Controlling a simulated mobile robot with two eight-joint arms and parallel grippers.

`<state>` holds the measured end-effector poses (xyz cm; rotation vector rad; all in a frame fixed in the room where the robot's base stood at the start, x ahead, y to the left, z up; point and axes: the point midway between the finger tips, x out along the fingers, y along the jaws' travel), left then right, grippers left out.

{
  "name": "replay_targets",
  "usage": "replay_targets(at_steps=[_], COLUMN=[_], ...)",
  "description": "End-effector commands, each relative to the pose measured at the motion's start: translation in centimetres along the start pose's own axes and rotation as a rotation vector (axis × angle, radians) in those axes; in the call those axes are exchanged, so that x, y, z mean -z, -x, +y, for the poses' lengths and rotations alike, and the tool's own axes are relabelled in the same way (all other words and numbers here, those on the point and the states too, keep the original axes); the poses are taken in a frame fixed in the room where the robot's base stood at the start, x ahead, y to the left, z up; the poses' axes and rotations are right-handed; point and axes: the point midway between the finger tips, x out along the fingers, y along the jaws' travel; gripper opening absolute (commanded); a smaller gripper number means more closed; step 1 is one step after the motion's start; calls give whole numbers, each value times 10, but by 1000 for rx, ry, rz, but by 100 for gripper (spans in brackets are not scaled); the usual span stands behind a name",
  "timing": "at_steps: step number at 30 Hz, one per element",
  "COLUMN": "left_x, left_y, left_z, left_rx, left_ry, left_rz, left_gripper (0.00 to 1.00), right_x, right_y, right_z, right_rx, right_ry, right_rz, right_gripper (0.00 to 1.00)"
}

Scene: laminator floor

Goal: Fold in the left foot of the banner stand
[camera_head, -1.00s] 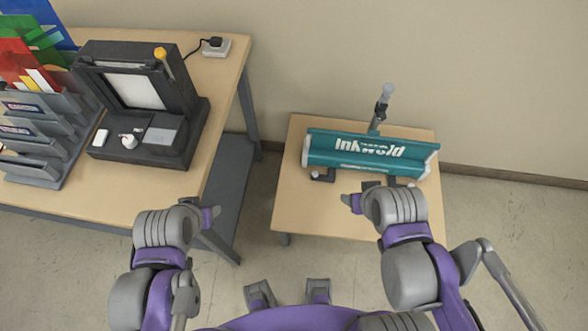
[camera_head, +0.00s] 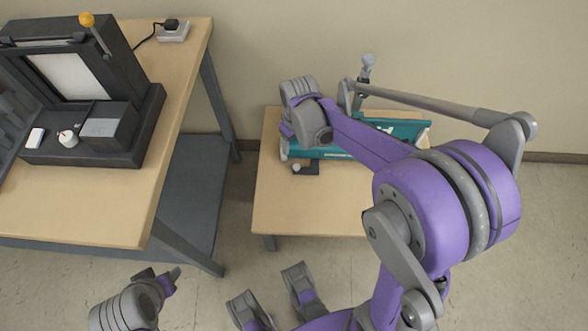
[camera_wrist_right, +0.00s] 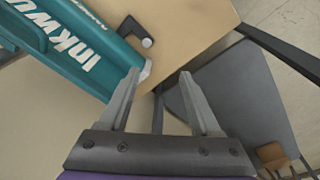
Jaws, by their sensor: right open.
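The teal banner stand (camera_head: 405,128) lies on the small wooden table, partly hidden behind my right arm. Its dark left foot (camera_head: 308,168), with a round pale knob, sticks out from the front of the base; it also shows in the right wrist view (camera_wrist_right: 128,27). My right gripper (camera_wrist_right: 160,75) is open and empty at the stand's left end. Its left-hand finger in that view is close to the pale end cap (camera_wrist_right: 145,74); contact is unclear. The foot appears beyond the fingertips, not between them. My left gripper (camera_head: 158,278) is low at the left, away from the stand.
The small table (camera_head: 290,215) has bare top in front of the stand. A larger wooden table (camera_head: 130,205) at left carries a black laminator (camera_head: 125,130) and a power socket (camera_head: 173,32). A grey lower shelf (camera_head: 190,190) sits beneath it. A gap separates the tables.

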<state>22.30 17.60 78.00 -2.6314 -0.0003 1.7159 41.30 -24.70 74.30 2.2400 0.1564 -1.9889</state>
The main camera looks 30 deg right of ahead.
Motion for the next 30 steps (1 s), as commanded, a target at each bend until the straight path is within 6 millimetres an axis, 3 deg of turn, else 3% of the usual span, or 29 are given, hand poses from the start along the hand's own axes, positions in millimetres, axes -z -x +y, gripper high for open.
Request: replay_targets(at_steps=[1,3,7,17,30], left_x=[-8,-12,-18,-22,-29], left_y=[-19,-31,-47,-58,-80], left_z=[0,0,0,0,0], left_rx=[0,0,0,0,0], left_ry=[0,0,0,0,0], left_rz=[-7,-12,-17,-22,-29], left_gripper=[50,50,50,50,50], right_x=[9,17,26,28,19], right_y=[-36,-68,-111,-150,-226], right_z=[10,20,35,42,39], right_rx=[6,16,32,42,41], right_ry=[8,25,47,62,61], right_rz=[-26,-55,-94,-115,-114], right_gripper=[64,64,64,64,64])
